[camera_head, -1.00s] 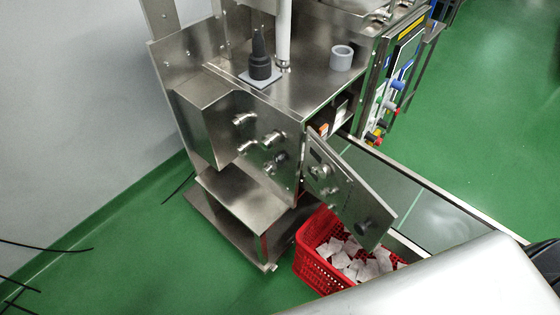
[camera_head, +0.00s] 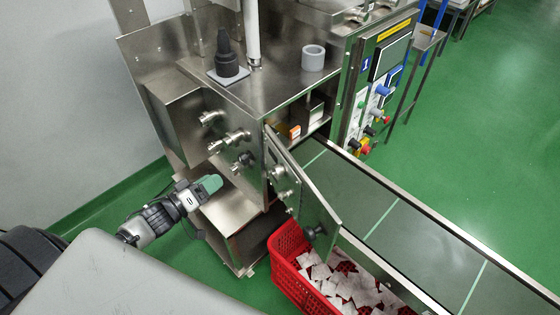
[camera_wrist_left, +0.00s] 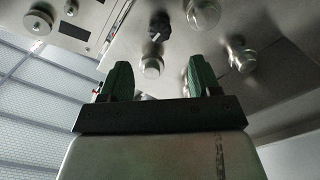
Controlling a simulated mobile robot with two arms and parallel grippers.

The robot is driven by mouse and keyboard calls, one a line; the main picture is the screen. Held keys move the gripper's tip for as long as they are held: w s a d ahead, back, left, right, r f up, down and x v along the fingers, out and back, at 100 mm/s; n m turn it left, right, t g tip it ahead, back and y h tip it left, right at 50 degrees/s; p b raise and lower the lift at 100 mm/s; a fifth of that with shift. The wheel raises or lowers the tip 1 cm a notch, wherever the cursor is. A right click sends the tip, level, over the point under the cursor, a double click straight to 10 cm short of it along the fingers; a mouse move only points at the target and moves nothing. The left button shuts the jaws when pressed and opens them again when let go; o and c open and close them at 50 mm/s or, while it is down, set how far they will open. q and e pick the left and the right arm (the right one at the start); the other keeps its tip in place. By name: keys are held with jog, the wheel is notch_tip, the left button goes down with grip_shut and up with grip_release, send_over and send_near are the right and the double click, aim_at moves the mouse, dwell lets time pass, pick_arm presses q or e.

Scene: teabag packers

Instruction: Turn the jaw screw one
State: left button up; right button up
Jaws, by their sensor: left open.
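Several round metal screw knobs (camera_head: 237,137) stick out of the steel front panel of the machine; I cannot tell which one is jaw screw one. A dark knob (camera_head: 246,158) sits below them. My left gripper (camera_head: 212,184), with green fingers, is in front of the panel, below and left of these knobs. In the left wrist view my left gripper (camera_wrist_left: 157,75) is open and empty. A metal knob (camera_wrist_left: 152,66) shows between its fingertips, beyond them, with the dark knob (camera_wrist_left: 159,25) above. Another metal knob (camera_wrist_left: 241,58) is to the right. My right gripper is not in view.
A hinged steel door (camera_head: 305,190) stands open right of the panel. A red crate (camera_head: 288,272) with white teabags is below it. A conveyor (camera_head: 400,235) runs to the right. A black cone-shaped part (camera_head: 226,55) and a grey ring (camera_head: 313,58) stand on top.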

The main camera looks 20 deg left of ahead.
aim_at(240, 161)
pick_arm(q)
jog(key=x, duration=0.5)
jog(key=shift+a+r, duration=0.1)
jog(key=shift+r, duration=0.05)
jog(key=x, duration=0.4)
jog(key=shift+w, duration=0.1)
jog(key=shift+x, duration=0.85)
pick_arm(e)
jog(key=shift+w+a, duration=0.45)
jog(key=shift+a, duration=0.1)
pick_arm(q)
jog(key=shift+c, duration=0.2)
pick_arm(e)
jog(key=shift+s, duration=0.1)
pick_arm(q)
jog(key=c, duration=0.9)
jog(key=shift+m, duration=0.3)
